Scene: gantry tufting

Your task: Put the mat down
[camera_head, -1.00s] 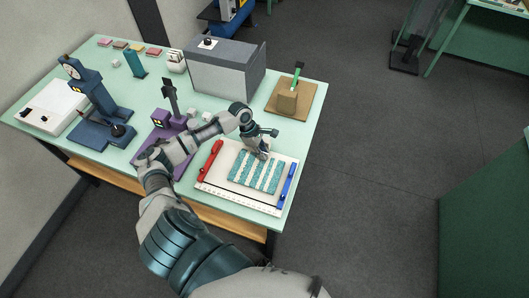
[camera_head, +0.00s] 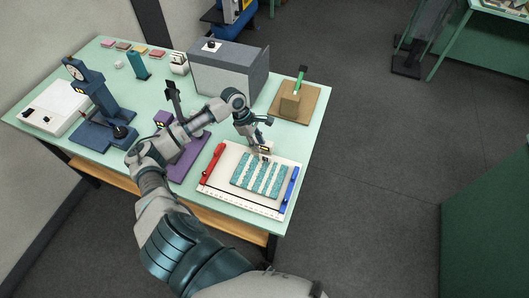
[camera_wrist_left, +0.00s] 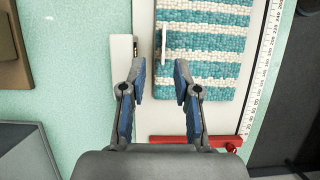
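The teal-and-white striped mat (camera_head: 262,175) lies flat on a white board (camera_head: 229,158) near the front right of the table. In the left wrist view the mat (camera_wrist_left: 210,69) fills the upper right, with a pale upright tab (camera_wrist_left: 164,43) at its near edge. My left gripper (camera_head: 262,150) is over the board's back edge, beside the mat. In the left wrist view its two blue-padded fingers (camera_wrist_left: 160,76) stand apart with nothing between them. A small white block (camera_wrist_left: 123,60) is at the board's edge next to the fingers. My right gripper is not in view.
A red bar (camera_head: 214,163) and a blue bar (camera_head: 290,190) flank the mat, and a ruler scale (camera_head: 240,207) runs along the board's front. A grey box (camera_head: 222,75), a wooden block on a brown base (camera_head: 290,104) and a purple device (camera_head: 188,160) stand nearby.

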